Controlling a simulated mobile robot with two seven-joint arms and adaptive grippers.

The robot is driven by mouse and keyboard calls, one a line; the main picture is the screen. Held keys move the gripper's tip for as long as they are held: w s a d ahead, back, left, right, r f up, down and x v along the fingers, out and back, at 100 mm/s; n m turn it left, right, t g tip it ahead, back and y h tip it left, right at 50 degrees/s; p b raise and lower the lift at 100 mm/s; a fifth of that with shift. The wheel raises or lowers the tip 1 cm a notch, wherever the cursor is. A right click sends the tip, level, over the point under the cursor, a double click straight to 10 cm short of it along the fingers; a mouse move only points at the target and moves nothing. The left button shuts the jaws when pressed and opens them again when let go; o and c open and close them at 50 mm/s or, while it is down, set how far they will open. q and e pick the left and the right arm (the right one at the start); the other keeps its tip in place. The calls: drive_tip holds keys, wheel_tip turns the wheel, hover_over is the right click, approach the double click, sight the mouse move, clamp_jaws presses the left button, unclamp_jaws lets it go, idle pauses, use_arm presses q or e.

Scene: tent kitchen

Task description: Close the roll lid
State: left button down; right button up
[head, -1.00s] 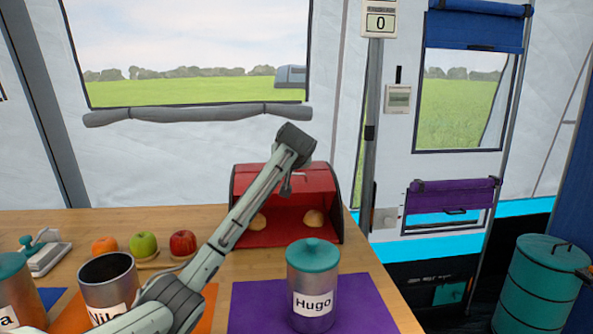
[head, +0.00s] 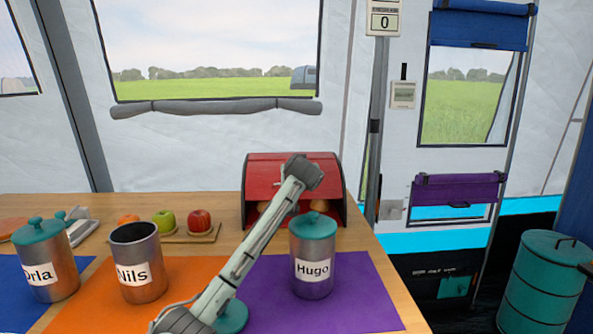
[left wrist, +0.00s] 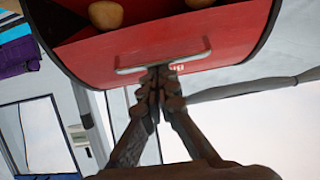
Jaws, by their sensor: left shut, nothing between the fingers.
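The red bread box (head: 253,218) stands at the table's back right. Its red roll lid (head: 266,178) is partly down, with an opening along the bottom where a bread roll (head: 264,207) shows. In the left wrist view, the lid's metal bar handle (left wrist: 190,58) lies right at the fingertips of my left gripper (left wrist: 156,75). The fingers are shut with nothing between them, close against the handle; I cannot tell if they touch. Bread rolls (left wrist: 105,14) show past the lid edge. In the head view my left arm hides part of the lid. My right gripper is not in view.
The Hugo canister (head: 313,265) stands on the purple mat (head: 360,300) before the box. A loose teal lid (head: 232,317) lies by my left arm. The open Nils canister (head: 139,270), Orla canister (head: 47,268) and a fruit board (head: 200,234) are left.

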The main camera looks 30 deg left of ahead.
use_arm(q)
drive_tip(key=shift+s+d+f, duration=0.4)
drive_tip(key=shift+s+f, duration=0.05)
drive_tip(key=shift+f, duration=0.3)
drive_tip(key=shift+s+d+f, duration=0.35)
drive_tip(key=shift+s+f, duration=0.1)
drive_tip(key=shift+f, duration=0.25)
drive_tip(key=shift+r, duration=0.1)
